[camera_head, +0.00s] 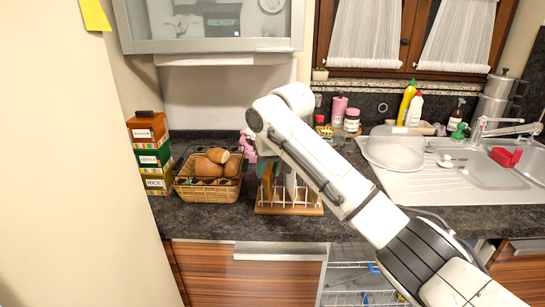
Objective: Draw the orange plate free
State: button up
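A dish rack (289,210) with a wooden base and white pegs stands on the dark counter, near the front edge. Several plates stand upright in it, seen nearly edge-on. An orange-tan plate (267,180) shows as a narrow strip toward the left end of the rack, with green beside it. A white plate (291,186) stands to its right. My arm crosses in front of the rack's upper right and the space behind it. My gripper cannot be made out; the arm links hide the place where it may be. Contact between it and the plate cannot be seen.
A wicker basket (207,197) of bread stands close left of the rack, with stacked labelled boxes (150,153) beyond. A pink object (247,146) is behind. An open dishwasher rack (350,282) is below.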

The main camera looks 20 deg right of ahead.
jog(key=shift+w+f, duration=0.2)
jog(key=shift+f, duration=0.25)
grip_shut()
jog(key=shift+r, duration=0.1)
dwell(0.6)
